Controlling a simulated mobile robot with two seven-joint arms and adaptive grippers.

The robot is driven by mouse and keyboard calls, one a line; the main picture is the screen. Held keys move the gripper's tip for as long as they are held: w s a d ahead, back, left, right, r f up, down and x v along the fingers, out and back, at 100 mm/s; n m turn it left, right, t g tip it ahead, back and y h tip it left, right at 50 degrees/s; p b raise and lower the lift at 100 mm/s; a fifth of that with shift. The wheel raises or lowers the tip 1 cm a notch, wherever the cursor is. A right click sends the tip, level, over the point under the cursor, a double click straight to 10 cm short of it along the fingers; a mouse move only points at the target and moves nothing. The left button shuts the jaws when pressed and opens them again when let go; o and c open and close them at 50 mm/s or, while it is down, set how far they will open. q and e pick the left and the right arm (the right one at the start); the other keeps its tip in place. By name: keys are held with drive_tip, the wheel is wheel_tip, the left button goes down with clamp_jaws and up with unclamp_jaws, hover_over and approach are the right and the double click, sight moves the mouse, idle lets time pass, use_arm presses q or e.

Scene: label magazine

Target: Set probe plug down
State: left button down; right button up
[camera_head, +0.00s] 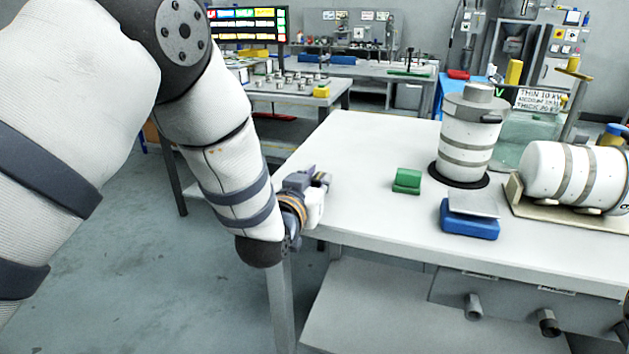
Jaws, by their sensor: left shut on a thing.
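My left gripper (320,180) is at the left edge of the white table (360,150), with its arm coming in from the upper left. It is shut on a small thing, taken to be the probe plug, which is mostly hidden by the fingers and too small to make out. I cannot tell whether the gripper or the plug touches the table. My right gripper is not in view.
A green block (407,181) sits right of the gripper. Further right are a blue scale-like box (470,220), an upright banded canister (467,145) and a lying banded canister (570,175) on a cradle. The tabletop between gripper and green block is clear.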

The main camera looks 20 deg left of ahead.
use_arm(q)
drive_tip(key=shift+s+d, duration=0.15)
drive_tip(key=shift+s, duration=0.2)
drive_tip(key=c, duration=1.7)
unclamp_jaws()
drive_tip(key=shift+o, duration=1.2)
drive_tip(key=shift+w, duration=0.2)
drive_tip(key=shift+r, duration=0.1)
